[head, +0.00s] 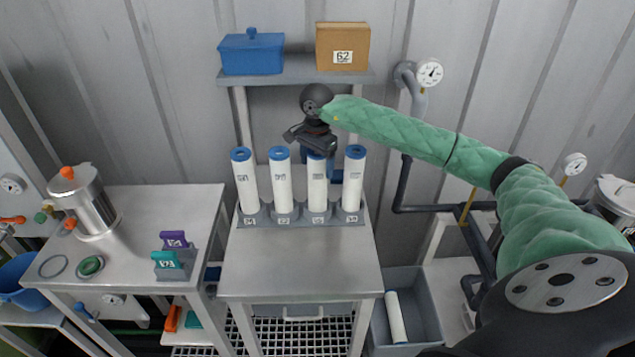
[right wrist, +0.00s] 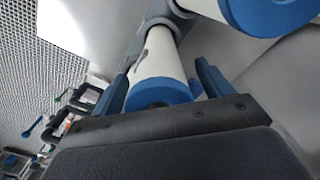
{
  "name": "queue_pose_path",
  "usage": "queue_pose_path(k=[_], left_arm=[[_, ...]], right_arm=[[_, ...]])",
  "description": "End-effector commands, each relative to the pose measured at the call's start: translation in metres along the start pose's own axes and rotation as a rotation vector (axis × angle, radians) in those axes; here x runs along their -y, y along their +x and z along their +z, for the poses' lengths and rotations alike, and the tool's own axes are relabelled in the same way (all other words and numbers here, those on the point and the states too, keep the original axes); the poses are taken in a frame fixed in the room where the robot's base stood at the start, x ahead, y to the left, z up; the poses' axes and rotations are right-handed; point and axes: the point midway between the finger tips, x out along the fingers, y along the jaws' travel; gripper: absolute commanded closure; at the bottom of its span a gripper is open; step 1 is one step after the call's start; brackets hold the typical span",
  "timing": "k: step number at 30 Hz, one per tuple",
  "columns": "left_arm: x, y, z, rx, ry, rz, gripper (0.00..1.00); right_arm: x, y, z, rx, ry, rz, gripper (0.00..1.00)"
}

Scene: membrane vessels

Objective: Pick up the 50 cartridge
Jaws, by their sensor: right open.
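Several white cartridges with blue caps stand upright in a grey rack (head: 300,222) on the middle metal table. The third cartridge from the left (head: 317,190) is the one nearest my right gripper; the small labels are too blurred to read surely as 50. In the right wrist view, the blue fingers of the open gripper (right wrist: 165,82) lie on either side of a blue-capped cartridge (right wrist: 158,60). I cannot tell whether they touch it. My left gripper is not in view.
The neighbouring cartridges (head: 281,182) and (head: 352,182) stand close on both sides. A shelf (head: 296,79) above holds a blue box (head: 252,53) and a brown box (head: 342,47). A grey bin (head: 428,300) holds a lying cartridge (head: 396,316). The table's front (head: 300,262) is clear.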

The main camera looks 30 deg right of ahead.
Motion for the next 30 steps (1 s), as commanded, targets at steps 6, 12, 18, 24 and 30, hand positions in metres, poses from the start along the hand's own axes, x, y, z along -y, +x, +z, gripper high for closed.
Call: queue_pose_path(k=[6,12,18,24,30], left_arm=[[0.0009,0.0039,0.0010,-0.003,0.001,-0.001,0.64],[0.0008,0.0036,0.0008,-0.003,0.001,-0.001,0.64],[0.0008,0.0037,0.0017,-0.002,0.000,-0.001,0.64],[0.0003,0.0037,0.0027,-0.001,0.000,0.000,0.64],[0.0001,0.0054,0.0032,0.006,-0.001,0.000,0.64]], right_arm=[[0.0002,0.0032,-0.0003,-0.001,0.001,-0.001,0.22],[0.0001,0.0031,-0.0003,-0.001,0.001,-0.001,0.40],[0.0000,0.0029,-0.0004,-0.001,0.001,-0.001,0.79],[0.0001,0.0025,-0.0004,-0.001,0.001,-0.001,0.89],[0.0003,-0.0017,-0.0004,-0.001,0.001,-0.002,0.89]])
